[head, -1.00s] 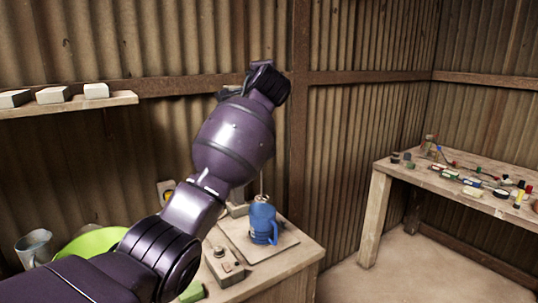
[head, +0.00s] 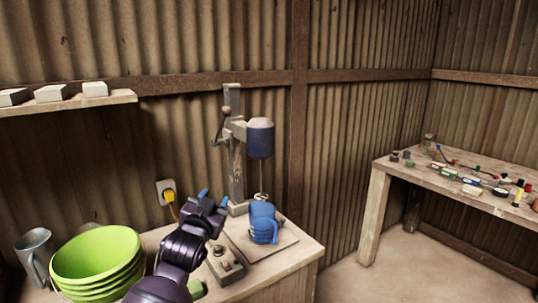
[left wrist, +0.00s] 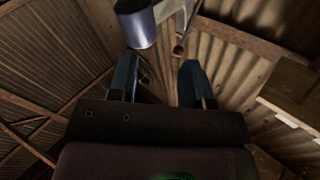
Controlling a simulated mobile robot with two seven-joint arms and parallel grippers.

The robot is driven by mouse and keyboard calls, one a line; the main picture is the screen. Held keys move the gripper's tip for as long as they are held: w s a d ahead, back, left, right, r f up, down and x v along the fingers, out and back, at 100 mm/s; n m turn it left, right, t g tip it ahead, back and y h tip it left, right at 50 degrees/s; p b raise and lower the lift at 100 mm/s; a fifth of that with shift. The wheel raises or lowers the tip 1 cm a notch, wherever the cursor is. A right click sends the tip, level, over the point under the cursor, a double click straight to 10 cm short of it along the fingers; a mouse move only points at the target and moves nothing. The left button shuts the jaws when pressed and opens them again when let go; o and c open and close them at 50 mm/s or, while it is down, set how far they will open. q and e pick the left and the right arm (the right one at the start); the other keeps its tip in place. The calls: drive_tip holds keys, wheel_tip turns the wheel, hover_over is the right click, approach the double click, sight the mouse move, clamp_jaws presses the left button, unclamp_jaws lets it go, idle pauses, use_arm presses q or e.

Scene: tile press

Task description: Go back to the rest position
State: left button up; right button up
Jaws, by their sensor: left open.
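My left gripper (head: 213,197) is open and empty, its blue fingers pointing up, above the workbench and left of the press. In the left wrist view its two blue fingers (left wrist: 160,72) stand apart with nothing between them. The press (head: 236,150) is upright at the back of the bench, with a blue cylindrical head (head: 260,138) and a lever on its left. The press head also shows in the left wrist view (left wrist: 136,24). My right gripper is not in view.
Stacked green bowls (head: 95,262) and a grey metal jug (head: 34,250) stand at the left. A control box (head: 224,264) sits before the press. A shelf (head: 70,104) holds white blocks. A second table (head: 465,185) at the right carries small items. Floor between is clear.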

use_arm(q)
drive_tip(key=s+a+f+n+g+y, duration=0.1)
drive_tip(key=s+a+f, duration=0.3)
drive_tip(key=s+f, duration=0.7)
drive_tip(key=s+a+f+n+g+y, duration=0.1)
drive_tip(key=s+a+f+g, duration=0.3)
drive_tip(key=s+f, duration=0.7)
drive_tip(key=s+a+f+n+g+y, duration=0.1)
drive_tip(key=s+a+f, duration=0.5)
drive_tip(key=s+f, duration=0.6)
drive_tip(key=shift+s+n+g+y, duration=0.3)
drive_tip(key=shift+s+n+g, duration=0.5)
drive_tip(key=shift+s, duration=0.85)
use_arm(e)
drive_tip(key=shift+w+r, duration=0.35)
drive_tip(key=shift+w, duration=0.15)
use_arm(q)
drive_tip(key=shift+f, duration=0.1)
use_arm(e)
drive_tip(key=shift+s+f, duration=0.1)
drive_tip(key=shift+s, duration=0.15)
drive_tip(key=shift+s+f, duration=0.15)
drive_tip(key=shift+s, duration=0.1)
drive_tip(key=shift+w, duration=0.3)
